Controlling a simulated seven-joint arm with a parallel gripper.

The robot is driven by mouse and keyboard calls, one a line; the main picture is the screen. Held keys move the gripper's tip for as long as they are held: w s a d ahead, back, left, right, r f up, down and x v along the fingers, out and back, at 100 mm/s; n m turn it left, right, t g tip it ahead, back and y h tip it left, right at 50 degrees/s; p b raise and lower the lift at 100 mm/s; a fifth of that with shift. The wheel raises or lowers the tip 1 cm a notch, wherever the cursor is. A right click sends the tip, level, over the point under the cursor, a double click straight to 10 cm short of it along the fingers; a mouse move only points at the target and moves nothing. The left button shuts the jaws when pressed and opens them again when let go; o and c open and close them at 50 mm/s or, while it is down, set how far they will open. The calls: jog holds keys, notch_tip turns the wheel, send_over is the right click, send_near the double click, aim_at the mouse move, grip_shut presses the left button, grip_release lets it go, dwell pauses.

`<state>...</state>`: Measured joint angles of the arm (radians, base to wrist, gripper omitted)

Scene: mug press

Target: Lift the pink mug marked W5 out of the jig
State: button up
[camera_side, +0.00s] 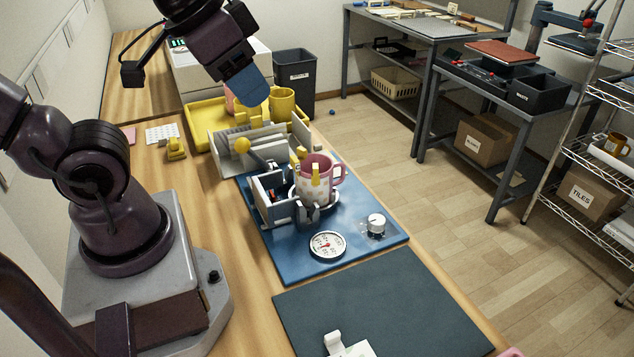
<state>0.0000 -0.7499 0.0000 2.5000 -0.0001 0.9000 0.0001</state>
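A pink mug (327,191) with a pale patterned wrap stands upright in the jig (268,208) on a blue base plate (352,244). Its pink handle points right. A yellow piece stands upright against its near side, and dark jig parts sit close around its foot. I cannot read a W5 mark on it. My gripper (248,88) is at the upper left, above the yellow tray and well apart from the mug. Its end shows as a blue block; I cannot see whether there is a gap between fingers.
The yellow tray (200,113) holds a yellow mug (283,104) and a pink one (230,99) partly behind my gripper. A grey mechanism with a yellow ball knob (241,146) stands behind the jig. A dial (327,244) and a white knob (376,223) sit in front. The dark mat (385,305) is mostly clear.

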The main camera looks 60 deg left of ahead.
jog(key=o, duration=0.7)
jog(key=shift+c, duration=0.2)
jog(key=m+g, duration=0.6)
jog(key=m, duration=1.2)
send_over(337, 166)
notch_tip(337, 166, down, 16)
jog(key=f, duration=1.2)
jog(key=shift+w+a+f, duration=0.15)
jog(key=shift+a+f, duration=0.1)
jog(key=shift+f, duration=0.15)
